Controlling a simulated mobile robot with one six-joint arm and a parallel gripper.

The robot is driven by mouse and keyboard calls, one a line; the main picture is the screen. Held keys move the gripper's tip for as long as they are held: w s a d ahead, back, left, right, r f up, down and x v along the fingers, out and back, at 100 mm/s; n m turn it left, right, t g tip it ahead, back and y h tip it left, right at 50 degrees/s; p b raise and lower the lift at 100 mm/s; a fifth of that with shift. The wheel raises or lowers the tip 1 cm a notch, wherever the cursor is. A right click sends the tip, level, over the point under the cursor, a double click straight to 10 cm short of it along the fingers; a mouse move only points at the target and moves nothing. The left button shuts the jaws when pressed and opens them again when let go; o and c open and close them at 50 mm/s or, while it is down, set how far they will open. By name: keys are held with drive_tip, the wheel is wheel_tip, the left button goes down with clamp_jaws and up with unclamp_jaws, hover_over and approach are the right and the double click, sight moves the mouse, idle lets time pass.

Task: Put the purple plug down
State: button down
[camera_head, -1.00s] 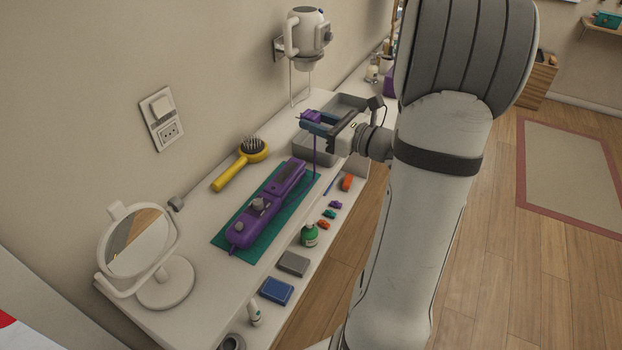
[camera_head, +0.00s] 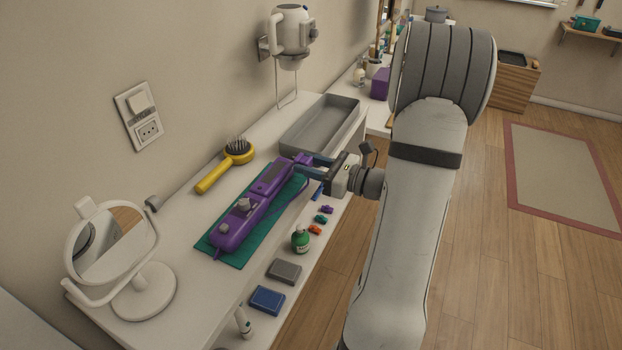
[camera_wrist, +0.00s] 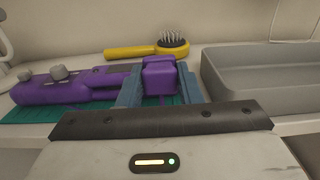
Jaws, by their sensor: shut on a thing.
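My gripper (camera_head: 312,168) is shut on the purple plug (camera_wrist: 160,77), which sits between its blue fingers in the wrist view. In the head view the plug (camera_head: 302,159) is small and partly hidden, by the far end of a long purple device (camera_head: 245,212). The device lies on a teal mat (camera_head: 234,256) on the white counter and also shows in the wrist view (camera_wrist: 60,92). A thin purple cord (camera_wrist: 162,101) hangs below the plug. I cannot tell whether the plug touches the mat or counter.
A grey tray (camera_head: 318,128) lies beyond the gripper. A yellow hairbrush (camera_head: 225,168) lies behind the mat. A round mirror (camera_head: 110,245) stands at the left. A green bottle (camera_head: 300,241), a grey box (camera_head: 284,271) and a blue box (camera_head: 267,300) line the front.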

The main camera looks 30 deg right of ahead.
drive_tip(key=shift+f, duration=1.95)
drive_tip(key=shift+f+b, duration=0.45)
drive_tip(key=shift+f, duration=0.05)
drive_tip(key=c, duration=1)
unclamp_jaws()
drive_tip(key=shift+r, duration=0.1)
drive_tip(key=shift+c, duration=0.2)
